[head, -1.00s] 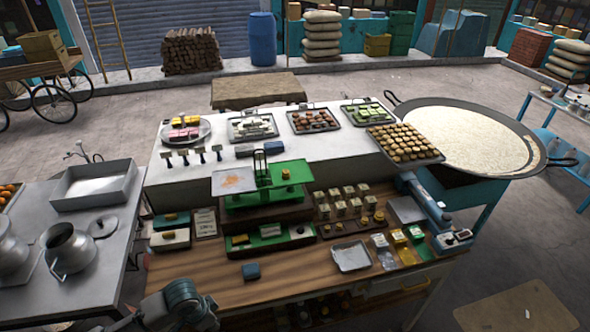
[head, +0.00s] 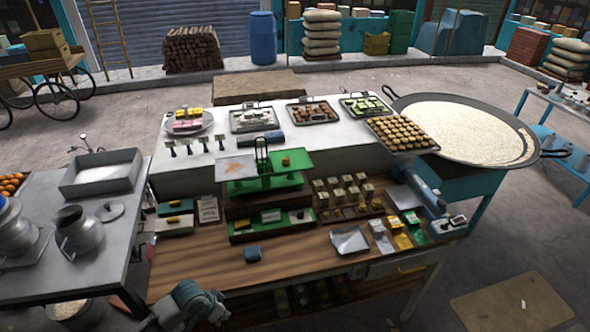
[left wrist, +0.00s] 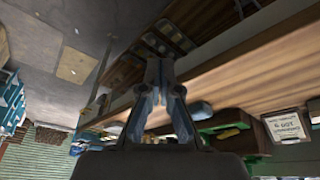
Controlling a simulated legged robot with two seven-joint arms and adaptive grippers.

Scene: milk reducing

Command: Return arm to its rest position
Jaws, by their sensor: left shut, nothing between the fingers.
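My left gripper (left wrist: 160,72) shows in the left wrist view with its fingers shut together and nothing between them. In the head view my left arm (head: 190,305) is at the bottom, by the front edge of the wooden counter (head: 190,275). The fingertips are hard to make out there. The gripper appears clear of the objects on the counter. My right gripper is not in view.
A green balance scale (head: 265,182) stands on the counter. A small blue block (head: 252,253) and a metal tray (head: 350,240) lie near its front. A metal side table (head: 125,235) with pots is at left. A large pan of milk (head: 455,130) is at right.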

